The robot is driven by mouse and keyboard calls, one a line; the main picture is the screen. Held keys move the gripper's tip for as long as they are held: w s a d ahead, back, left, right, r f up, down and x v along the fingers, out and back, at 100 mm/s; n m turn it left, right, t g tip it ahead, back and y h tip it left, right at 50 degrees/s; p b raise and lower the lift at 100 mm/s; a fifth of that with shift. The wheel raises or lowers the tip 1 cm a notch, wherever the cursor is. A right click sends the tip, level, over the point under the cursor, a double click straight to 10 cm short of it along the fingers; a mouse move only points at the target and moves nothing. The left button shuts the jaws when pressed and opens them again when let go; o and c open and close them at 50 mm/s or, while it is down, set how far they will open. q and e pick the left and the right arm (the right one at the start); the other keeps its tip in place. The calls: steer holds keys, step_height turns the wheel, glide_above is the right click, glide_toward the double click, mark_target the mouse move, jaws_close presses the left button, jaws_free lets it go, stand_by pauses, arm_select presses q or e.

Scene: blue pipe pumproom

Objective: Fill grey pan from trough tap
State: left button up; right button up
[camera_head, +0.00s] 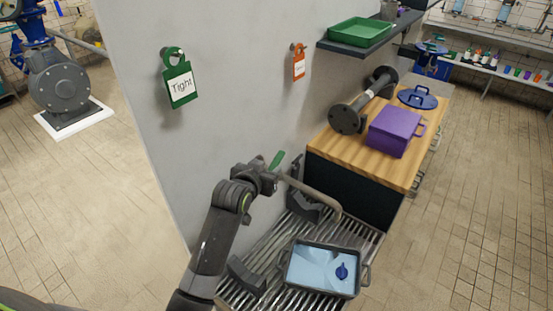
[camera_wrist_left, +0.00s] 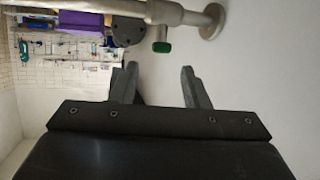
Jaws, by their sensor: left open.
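The grey pan (camera_head: 320,293) rests on the slatted trough (camera_head: 264,252), under the spout side of the tap (camera_head: 318,194). Its inside shows a light blue surface that looks like water, with a small dark blue shape (camera_head: 341,272) in it. The tap's green handle (camera_head: 277,160) stands up near the wall. My left gripper (camera_head: 269,174) is close to the handle in the head view. In the left wrist view the jaws (camera_wrist_left: 160,70) are open and empty, with the handle's green end (camera_wrist_left: 162,47) showing beyond the gap. My right gripper is out of view.
Black brackets (camera_head: 246,276) sit along the trough. A wall shelf holds a green tray (camera_head: 359,32). The floor at right is clear.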

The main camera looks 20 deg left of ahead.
mark_target(276, 161)
arm_select(q)
steer(key=shift+p+x, duration=0.45)
steer(key=shift+x, duration=3.5)
jaws_close()
